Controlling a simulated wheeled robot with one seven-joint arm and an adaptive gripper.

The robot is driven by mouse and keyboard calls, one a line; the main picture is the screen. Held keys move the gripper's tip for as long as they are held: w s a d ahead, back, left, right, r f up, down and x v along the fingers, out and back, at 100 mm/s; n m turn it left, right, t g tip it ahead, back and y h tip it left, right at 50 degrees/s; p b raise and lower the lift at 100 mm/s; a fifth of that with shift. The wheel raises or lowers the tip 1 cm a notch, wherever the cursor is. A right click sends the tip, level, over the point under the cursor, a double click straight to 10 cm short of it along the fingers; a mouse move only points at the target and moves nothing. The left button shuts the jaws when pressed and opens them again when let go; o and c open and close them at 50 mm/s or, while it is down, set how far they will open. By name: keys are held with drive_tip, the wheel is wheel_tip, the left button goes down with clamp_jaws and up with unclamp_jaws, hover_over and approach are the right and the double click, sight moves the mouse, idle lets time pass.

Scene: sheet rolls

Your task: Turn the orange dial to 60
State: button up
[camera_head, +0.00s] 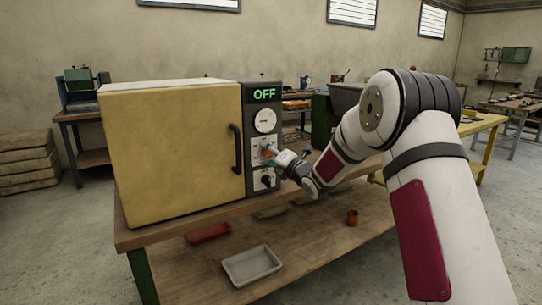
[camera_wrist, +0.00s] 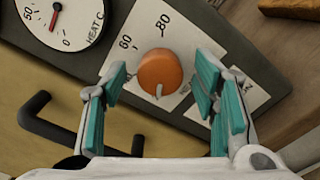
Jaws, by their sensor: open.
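The orange dial (camera_wrist: 160,70) is on a light plate of the control panel in the wrist view. It also shows in the head view (camera_head: 267,153), partly hidden by my gripper. Its white mark points down in the wrist view, away from the printed 60 and 80. The 60 is up and left of the dial, the 80 straight above it. My gripper (camera_wrist: 161,78) is open, with teal pads left and right of the dial and a visible gap on each side. It also shows in the head view (camera_head: 275,158).
The panel (camera_head: 262,95) reads OFF, with a white heat gauge (camera_head: 265,120) above the dial and a black knob (camera_head: 267,180) below. A yellow oven door with a black handle (camera_head: 236,148) is left.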

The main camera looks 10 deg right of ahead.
drive_tip(key=c, duration=1.2)
drive_tip(key=shift+o, duration=0.2)
